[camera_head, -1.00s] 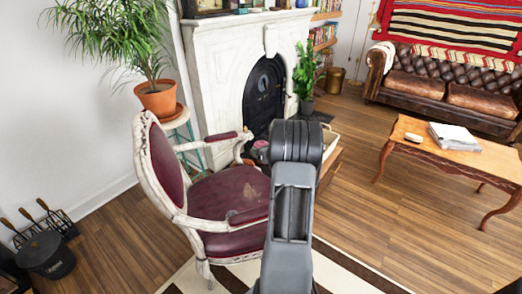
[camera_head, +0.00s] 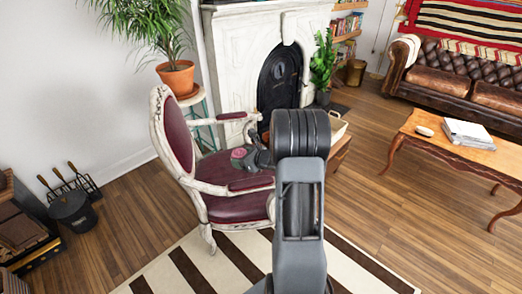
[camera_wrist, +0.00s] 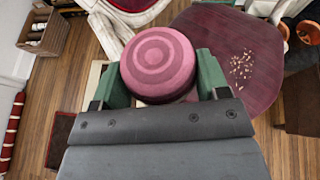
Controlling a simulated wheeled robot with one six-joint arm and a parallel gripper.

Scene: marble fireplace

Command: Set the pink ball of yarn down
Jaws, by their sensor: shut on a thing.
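The pink ball of yarn (camera_head: 239,158), banded in lighter and darker pink, is held at the end of my arm in the head view. It fills the top middle of the wrist view (camera_wrist: 158,60), between two green fingers. My gripper (camera_wrist: 157,82) is shut on it. In the head view the ball shows over the maroon seat of the white-framed armchair (camera_head: 240,207), between its armrests. I cannot tell how far it is above the seat. My arm hides part of the chair's right side.
The chair's backrest (camera_head: 178,138) and armrests stand close around my gripper. A potted plant (camera_head: 176,78) on a stand and the marble fireplace (camera_head: 232,62) are behind. A wooden coffee table (camera_head: 462,148) is at right. A striped rug (camera_head: 190,272) lies in front; bare floor is at right.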

